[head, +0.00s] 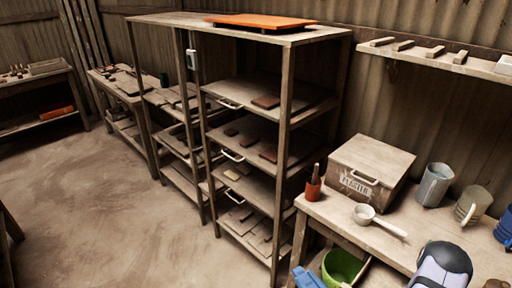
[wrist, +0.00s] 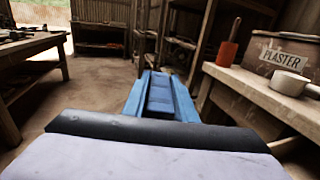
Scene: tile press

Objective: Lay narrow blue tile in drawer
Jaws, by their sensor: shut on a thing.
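My gripper (wrist: 160,100) points forward in the wrist view, its two light blue fingers side by side. A darker narrow blue piece (wrist: 160,92) lies between them, and I take it to be the narrow blue tile; its edges are hard to tell from the fingers. In the head view only a blue end (head: 306,278) shows at the bottom edge, and I cannot tell finger from tile there. The wooden rack (head: 288,130) has several drawer-like levels with pale handles, such as the upper drawer (head: 230,104). Dark tiles lie on some levels. I cannot tell which drawer is meant.
A bench at right holds a plaster box (head: 365,172), a red pot (head: 314,188), a white scoop (head: 378,220) and jugs (head: 434,185). A green bowl (head: 344,266) sits below its front edge. An orange board (head: 260,21) lies on the rack. The floor at left is clear.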

